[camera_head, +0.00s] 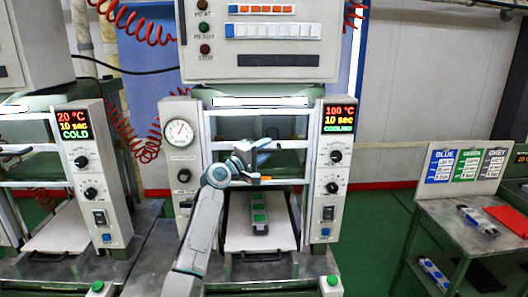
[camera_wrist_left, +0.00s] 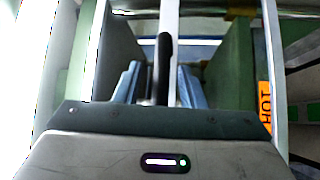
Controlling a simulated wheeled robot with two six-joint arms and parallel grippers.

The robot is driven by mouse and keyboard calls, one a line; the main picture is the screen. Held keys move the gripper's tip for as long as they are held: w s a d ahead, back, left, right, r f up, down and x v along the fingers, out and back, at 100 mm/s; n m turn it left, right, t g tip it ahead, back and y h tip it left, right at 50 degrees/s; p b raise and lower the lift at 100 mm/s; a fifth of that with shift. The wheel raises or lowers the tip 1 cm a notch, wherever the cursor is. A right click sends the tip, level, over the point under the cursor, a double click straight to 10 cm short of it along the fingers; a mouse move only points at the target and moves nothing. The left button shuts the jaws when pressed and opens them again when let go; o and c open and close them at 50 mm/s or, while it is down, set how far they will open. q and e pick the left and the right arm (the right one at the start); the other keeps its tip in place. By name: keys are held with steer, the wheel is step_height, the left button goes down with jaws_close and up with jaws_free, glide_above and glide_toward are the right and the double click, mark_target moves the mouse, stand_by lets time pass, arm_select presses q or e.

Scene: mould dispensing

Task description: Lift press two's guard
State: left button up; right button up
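Press two is the middle press, with a display (camera_head: 339,118) reading 100 °C and 10 sec. Its guard (camera_head: 290,181), a pale barred frame, spans the opening between the two control columns and looks lowered. My left gripper (camera_head: 262,158) is at the guard's middle, its arm rising from below. In the left wrist view, my blue-grey fingers (camera_wrist_left: 161,85) stand on either side of a dark handle (camera_wrist_left: 163,65) in front of a pale guard bar (camera_wrist_left: 169,18). Narrow gaps seem to separate fingers and handle. My right gripper is not in view.
A dark mould with green pieces (camera_head: 259,214) lies on the pale plate (camera_head: 283,237) below the guard. Press one (camera_head: 77,150), reading 20 °C and COLD, stands at left. A green side table (camera_head: 437,218) with colour labels stands at right.

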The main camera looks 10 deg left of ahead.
arm_select(q)
steer(key=shift+s+a+f+b, duration=0.25)
steer(key=shift+s+a+b, duration=0.1)
steer(key=shift+s, duration=0.15)
steer(key=r+b+v, duration=0.1)
steer(key=b+v, duration=0.2)
steer(key=v, duration=0.6)
steer(key=shift+s+a+f+b, duration=0.2)
steer(key=shift+s+f+b, duration=0.1)
steer(key=shift+s+f, duration=0.1)
steer(key=shift+w, duration=0.1)
